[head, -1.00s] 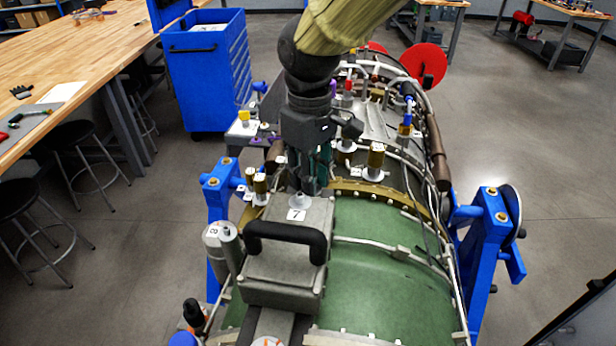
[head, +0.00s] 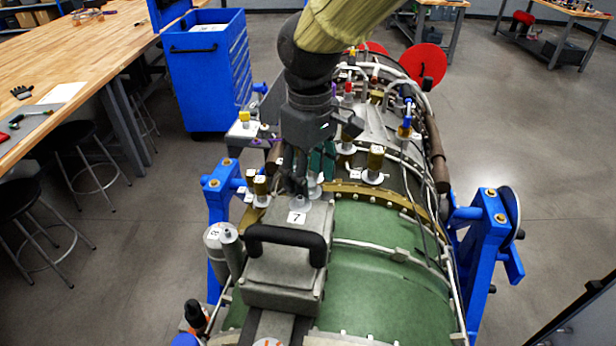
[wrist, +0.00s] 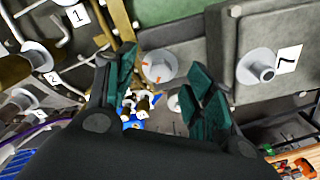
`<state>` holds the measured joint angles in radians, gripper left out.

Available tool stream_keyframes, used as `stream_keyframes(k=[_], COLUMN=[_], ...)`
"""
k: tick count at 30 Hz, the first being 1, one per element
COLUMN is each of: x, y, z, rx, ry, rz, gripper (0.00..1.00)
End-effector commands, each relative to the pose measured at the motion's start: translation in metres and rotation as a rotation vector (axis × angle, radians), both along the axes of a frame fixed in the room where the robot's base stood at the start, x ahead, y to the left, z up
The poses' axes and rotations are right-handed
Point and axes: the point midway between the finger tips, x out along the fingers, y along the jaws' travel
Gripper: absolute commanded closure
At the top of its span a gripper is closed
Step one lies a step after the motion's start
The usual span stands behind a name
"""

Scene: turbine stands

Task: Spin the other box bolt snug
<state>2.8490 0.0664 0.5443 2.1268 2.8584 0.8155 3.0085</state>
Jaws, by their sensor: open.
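The grey box (head: 285,275) with a black handle (head: 285,240) sits on the green engine casing. A round bolt (head: 299,202) beside the 7 label stands at its far edge. In the wrist view this bolt (wrist: 258,67) is right of my fingers. A second round bolt head (wrist: 158,66) with orange marks shows between my teal fingers. My gripper (wrist: 165,78) is open and empty, with the fingers either side of that head in the picture; I cannot tell if they touch it. In the head view my gripper (head: 306,185) is just beyond the box, partly hiding this area.
Gold-topped fittings (head: 375,163) and pipes stand close right of my gripper. Numbered fittings (wrist: 35,55) lie left in the wrist view. Blue stand posts (head: 485,240) flank the engine. A blue tool cabinet (head: 208,75) and wooden bench (head: 80,60) are at left.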

Motion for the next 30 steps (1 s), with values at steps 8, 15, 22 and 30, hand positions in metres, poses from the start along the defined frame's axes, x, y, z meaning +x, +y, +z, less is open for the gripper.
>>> stream_keyframes(k=[8,15,22,30], x=[0.000,0.000,0.000,0.000], y=[0.000,0.000,0.000,0.000], z=[0.020,0.032,0.038,0.037], rx=[-0.001,0.000,0.000,0.001], ry=[0.001,0.000,0.000,0.001], rz=[0.000,0.000,0.000,0.002], gripper=[0.46,0.46,0.46,0.57])
